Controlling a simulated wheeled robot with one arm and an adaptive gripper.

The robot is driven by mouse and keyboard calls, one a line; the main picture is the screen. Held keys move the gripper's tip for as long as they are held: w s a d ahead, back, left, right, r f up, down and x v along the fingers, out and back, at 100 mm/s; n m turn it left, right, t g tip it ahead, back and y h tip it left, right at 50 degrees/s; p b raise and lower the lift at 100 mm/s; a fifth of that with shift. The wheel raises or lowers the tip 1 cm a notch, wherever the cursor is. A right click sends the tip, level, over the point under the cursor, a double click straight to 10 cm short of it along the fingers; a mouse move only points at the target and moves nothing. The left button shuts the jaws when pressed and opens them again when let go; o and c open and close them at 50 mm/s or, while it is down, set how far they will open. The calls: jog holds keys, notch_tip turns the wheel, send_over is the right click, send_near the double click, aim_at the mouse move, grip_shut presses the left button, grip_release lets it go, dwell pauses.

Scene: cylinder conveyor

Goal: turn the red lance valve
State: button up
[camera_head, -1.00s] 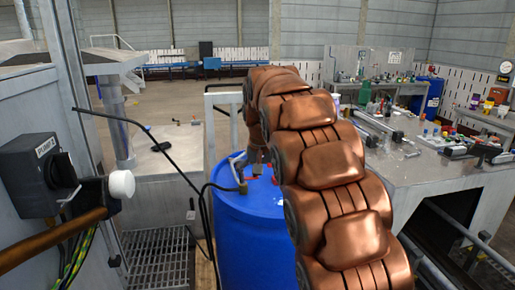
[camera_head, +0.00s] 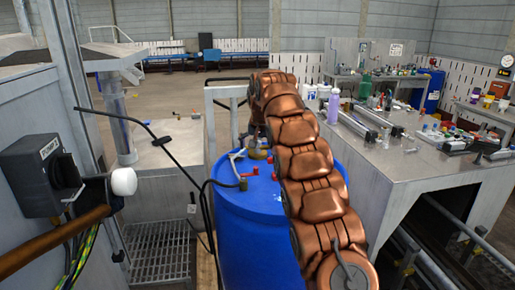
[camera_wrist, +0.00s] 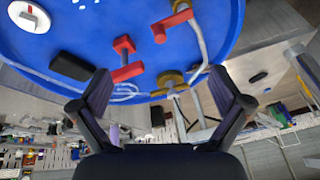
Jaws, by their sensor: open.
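The blue barrel (camera_head: 250,235) stands in front of me, with red fittings on its lid. In the head view, a small red fitting (camera_head: 256,171) shows left of my arm. A brass-coloured fitting (camera_wrist: 170,82) shows between the fingers. My gripper (camera_wrist: 160,76) is open and empty over the lid's edge, apart from both red handles. My arm mostly hides it in the head view.
A black hose (camera_head: 178,160) runs to the lid from the left. A grey workbench (camera_head: 400,175) with bottles and tools stands right of the barrel. A grey cabinet with a black switch box (camera_head: 40,170) stands on the left. A metal grating (camera_head: 160,250) lies between.

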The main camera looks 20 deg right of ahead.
aim_at(255, 168)
jog(key=shift+b+x, duration=1.15)
jog(key=shift+x, duration=4.25)
jog(key=shift+s, duration=0.15)
grip_shut()
jog(key=c, duration=1.5)
grip_release()
jog(key=shift+a, duration=0.1)
jog(key=shift+c, duration=0.5)
